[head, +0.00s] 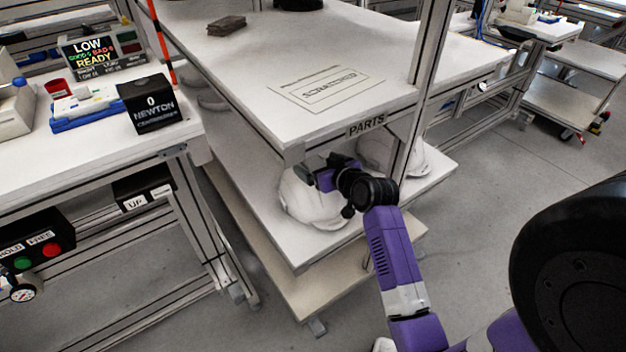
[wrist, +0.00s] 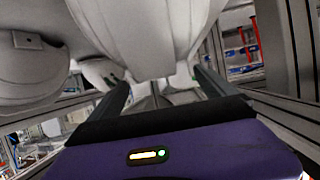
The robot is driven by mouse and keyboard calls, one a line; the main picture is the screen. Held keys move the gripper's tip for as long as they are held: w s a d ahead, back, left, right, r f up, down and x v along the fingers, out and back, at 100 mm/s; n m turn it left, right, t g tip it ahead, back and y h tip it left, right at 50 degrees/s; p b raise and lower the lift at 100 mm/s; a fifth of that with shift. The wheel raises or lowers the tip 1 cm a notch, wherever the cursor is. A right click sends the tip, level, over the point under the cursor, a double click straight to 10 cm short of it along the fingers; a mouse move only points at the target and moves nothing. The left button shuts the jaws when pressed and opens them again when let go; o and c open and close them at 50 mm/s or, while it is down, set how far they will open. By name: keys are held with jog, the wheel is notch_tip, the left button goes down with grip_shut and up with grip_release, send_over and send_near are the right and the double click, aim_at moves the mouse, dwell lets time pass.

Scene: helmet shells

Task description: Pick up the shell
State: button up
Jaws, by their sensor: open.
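A white helmet shell (head: 312,208) sits on the shelf under the PARTS label, near the shelf's front edge. My gripper (head: 308,172) is at this shell's upper right side, and the arm covers part of the shell. In the wrist view a large white shell (wrist: 145,30) fills the top middle. My open gripper (wrist: 158,88) has one dark finger on each side below it, with part of the white shell showing between them. I cannot tell whether the fingers touch it. A second white shell (head: 412,158) stands further right on the same shelf, partly behind a post.
The tabletop (head: 330,45) with a SCRATCHED label lies above the shelf, leaving limited height. A metal post (head: 430,70) rises at its right corner. Another white shell (wrist: 28,70) is at left in the wrist view. A lower shelf (head: 330,285) is bare.

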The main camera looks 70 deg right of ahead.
aim_at(315, 163)
jog(key=shift+x, duration=1.75)
